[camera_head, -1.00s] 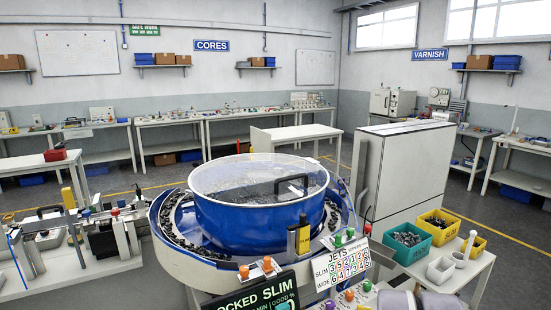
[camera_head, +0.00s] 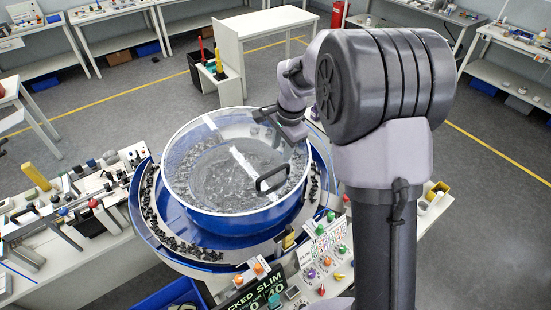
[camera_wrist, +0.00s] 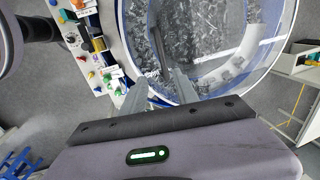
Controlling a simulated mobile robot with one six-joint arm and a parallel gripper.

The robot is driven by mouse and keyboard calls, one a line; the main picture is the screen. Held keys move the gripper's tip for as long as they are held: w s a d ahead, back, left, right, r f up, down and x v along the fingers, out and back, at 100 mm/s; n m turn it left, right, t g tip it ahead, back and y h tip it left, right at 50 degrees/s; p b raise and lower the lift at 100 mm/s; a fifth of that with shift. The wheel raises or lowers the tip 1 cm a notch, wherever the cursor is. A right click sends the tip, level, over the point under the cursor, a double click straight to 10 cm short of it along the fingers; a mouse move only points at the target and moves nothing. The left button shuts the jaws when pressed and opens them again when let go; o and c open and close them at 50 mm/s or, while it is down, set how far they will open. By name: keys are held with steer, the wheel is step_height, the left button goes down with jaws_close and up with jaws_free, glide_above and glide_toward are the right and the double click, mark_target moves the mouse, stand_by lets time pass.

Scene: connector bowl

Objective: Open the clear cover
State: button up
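The clear cover (camera_head: 200,150) lies flat and closed on the blue bowl (camera_head: 236,222). Its black handle (camera_head: 272,180) stands near the right front part of the cover. My gripper (camera_head: 290,130) is over the right rim, a little behind the handle. In the wrist view my gripper (camera_wrist: 160,76) has its two fingers apart with nothing held between them. The handle (camera_wrist: 157,48) shows as a dark bar just beyond the fingertips, and the cover (camera_wrist: 215,50) lies below. I cannot tell the height of the fingers above the cover.
A track of dark connectors (camera_head: 165,222) rings the bowl. A control panel with knobs (camera_head: 322,262) stands at the front right. A white bench (camera_head: 258,35) stands behind the bowl. My arm hides much of the right side.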

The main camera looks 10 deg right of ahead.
mark_target(276, 170)
steer(key=f, duration=0.3)
steer(key=w+f, duration=0.1)
steer(key=f, duration=0.2)
steer(key=w+f, duration=0.1)
steer(key=f, duration=0.3)
steer(key=shift+w+a+p, duration=0.15)
steer(key=shift+a+p, duration=0.25)
steer(key=shift+w+f, duration=0.3)
steer(key=shift+f, duration=0.25)
steer(key=shift+s, duration=0.1)
jaws_close()
